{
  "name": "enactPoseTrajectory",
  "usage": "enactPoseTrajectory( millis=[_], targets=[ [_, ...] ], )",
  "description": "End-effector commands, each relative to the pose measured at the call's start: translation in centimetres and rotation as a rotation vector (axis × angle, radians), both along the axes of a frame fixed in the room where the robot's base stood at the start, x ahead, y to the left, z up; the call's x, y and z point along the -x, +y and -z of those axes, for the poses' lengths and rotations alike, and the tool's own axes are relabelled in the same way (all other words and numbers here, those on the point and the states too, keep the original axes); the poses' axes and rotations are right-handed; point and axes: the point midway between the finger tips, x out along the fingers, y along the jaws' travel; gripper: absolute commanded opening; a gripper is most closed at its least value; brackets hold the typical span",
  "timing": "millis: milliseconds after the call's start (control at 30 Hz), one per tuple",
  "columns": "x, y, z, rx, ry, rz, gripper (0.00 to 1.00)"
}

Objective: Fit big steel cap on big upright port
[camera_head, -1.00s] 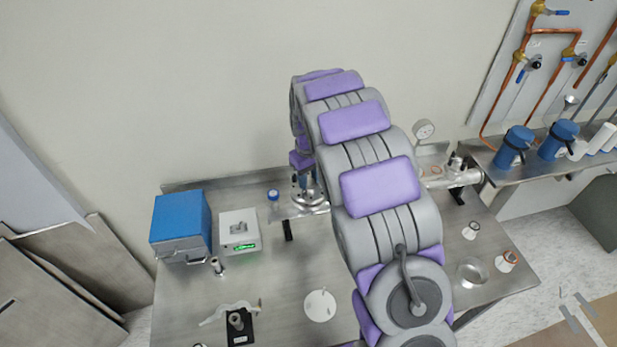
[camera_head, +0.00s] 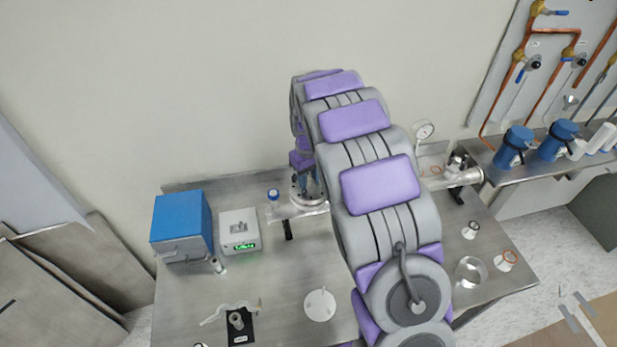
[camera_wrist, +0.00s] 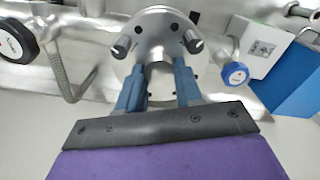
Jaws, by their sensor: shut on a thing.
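The big steel cap (camera_wrist: 160,35) is a round steel disc in the wrist view, with a knurled knob on either side. My gripper (camera_wrist: 158,72) has its two blue fingers closed on a grey stub at the disc's near side. In the head view my gripper (camera_head: 307,186) points down over the steel disc (camera_head: 308,202) on the manifold at the table's back. The big upright port is hidden under the disc, so I cannot tell whether the cap is fully seated.
A blue-capped fitting (camera_head: 273,194) stands close left of the disc. A white box (camera_head: 238,232) and a blue box (camera_head: 181,228) are further left. A steel pipe assembly (camera_head: 462,176) with a gauge (camera_head: 424,130) is right.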

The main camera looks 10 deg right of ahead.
Motion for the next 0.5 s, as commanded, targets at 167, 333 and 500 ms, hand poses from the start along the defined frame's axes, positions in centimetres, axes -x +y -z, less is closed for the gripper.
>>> enactPoseTrajectory(
  millis=[167, 333, 500],
  targets=[
    [-0.07, 0.01, 0.0, 0.0, -0.003, 0.0, 0.01],
    [-0.07, 0.01, 0.14, 0.0, -0.003, 0.0, 0.01],
    [-0.07, 0.01, 0.29, 0.0, -0.003, 0.0, 0.01]
  ],
)
